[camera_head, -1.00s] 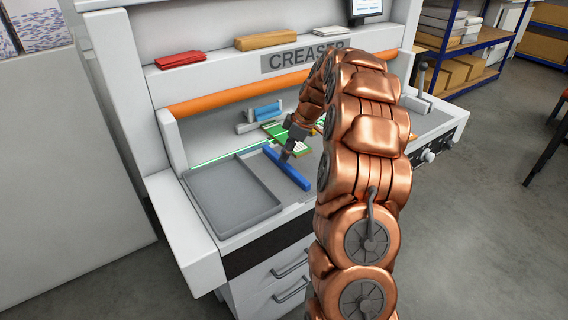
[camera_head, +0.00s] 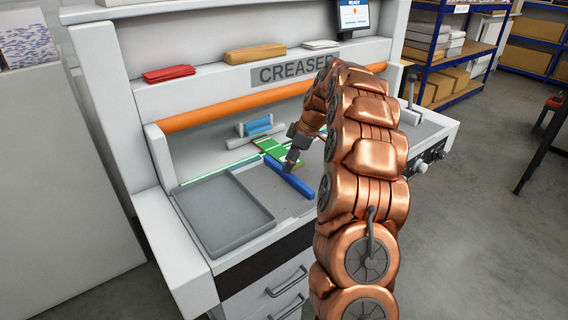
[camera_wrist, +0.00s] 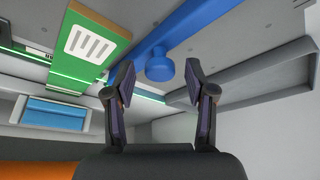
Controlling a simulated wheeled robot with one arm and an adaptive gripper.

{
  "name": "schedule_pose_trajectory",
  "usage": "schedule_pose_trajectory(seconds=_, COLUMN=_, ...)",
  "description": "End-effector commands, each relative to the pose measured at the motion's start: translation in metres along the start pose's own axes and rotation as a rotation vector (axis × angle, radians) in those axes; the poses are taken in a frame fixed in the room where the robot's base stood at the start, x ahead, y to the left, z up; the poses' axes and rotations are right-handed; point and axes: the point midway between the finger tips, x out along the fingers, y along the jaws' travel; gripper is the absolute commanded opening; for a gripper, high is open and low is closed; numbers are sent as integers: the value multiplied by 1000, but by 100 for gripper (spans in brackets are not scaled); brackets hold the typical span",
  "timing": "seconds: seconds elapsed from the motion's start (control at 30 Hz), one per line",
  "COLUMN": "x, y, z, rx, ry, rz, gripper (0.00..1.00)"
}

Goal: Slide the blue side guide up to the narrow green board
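The blue side guide (camera_head: 291,181) is a long bar lying on the creaser's grey bed, with a round blue knob (camera_wrist: 159,66) on it. The narrow green board (camera_head: 270,146), with a white striped label (camera_wrist: 90,45), lies beside the guide on the side away from the tray. They are very close in the wrist view, but I cannot tell whether they touch. My gripper (camera_head: 289,164) is over the guide. In the wrist view its two fingers (camera_wrist: 158,83) are apart, with the knob showing between their tips. My arm hides part of the bed.
An empty grey tray (camera_head: 224,211) is at the left of the bed. A light-blue block in a grey holder (camera_head: 258,127) stands behind the board. The orange roller (camera_head: 235,105) crosses above the bed. A lever (camera_head: 411,91) stands at the right.

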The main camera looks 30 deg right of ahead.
Motion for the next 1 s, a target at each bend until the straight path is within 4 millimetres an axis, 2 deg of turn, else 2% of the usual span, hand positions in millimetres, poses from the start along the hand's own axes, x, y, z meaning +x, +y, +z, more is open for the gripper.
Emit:
schedule_pose_trajectory(seconds=0.37, x=-4, y=-1, z=-1, rx=-2, ry=-1, rz=-2, gripper=57)
schedule_pose_trajectory(seconds=0.47, x=-15, y=-1, z=-2, rx=-3, ry=0, rz=-2, gripper=57)
schedule_pose_trajectory(seconds=0.8, x=-75, y=0, z=-1, rx=-3, ry=0, rz=2, gripper=57)
schedule_pose_trajectory(seconds=1.0, x=-101, y=0, z=0, rx=-2, ry=0, rz=2, gripper=57)
